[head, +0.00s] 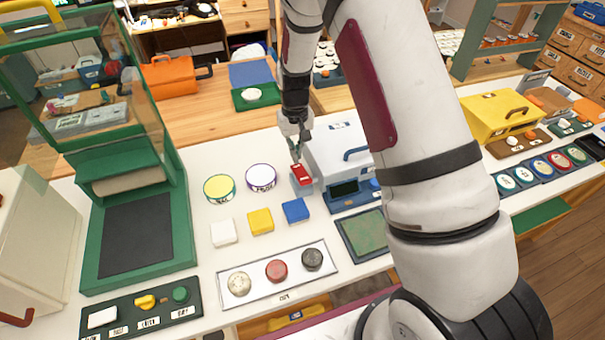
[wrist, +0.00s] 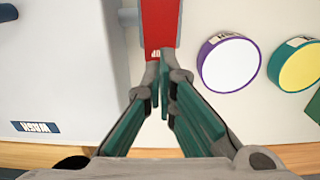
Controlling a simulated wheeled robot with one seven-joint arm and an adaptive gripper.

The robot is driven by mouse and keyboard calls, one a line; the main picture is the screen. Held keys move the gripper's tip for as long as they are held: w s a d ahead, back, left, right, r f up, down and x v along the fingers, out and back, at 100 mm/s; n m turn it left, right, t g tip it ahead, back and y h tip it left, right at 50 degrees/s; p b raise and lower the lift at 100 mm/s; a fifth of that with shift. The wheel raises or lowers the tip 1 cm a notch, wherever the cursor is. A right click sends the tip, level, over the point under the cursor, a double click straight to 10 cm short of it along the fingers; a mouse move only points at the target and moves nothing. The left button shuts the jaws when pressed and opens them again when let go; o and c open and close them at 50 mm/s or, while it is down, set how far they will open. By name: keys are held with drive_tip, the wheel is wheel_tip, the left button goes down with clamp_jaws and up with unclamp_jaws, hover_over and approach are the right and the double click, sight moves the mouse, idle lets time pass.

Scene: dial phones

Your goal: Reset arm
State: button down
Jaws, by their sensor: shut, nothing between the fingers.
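My arm comes in from the right side of the head view and reaches down over the white table (head: 205,250). My gripper (head: 299,158) is shut and empty, just above or at the near end of a red-topped block (head: 301,174) beside the white machine. In the wrist view the closed fingertips (wrist: 160,75) overlap the lower edge of this red piece (wrist: 160,25), which bears a small white label. Whether the fingertips touch it I cannot tell. The large arm link hides the table's right middle part.
A white machine (head: 336,150) with a blue base stands right of my gripper. Purple-rimmed (head: 261,177) and yellow-green (head: 219,188) discs lie left. White, yellow and blue blocks (head: 295,210) and a tray of round knobs (head: 277,271) lie nearer. A green framed stand (head: 137,225) rises at left.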

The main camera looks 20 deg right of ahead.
drive_tip(key=shift+r, duration=0.9)
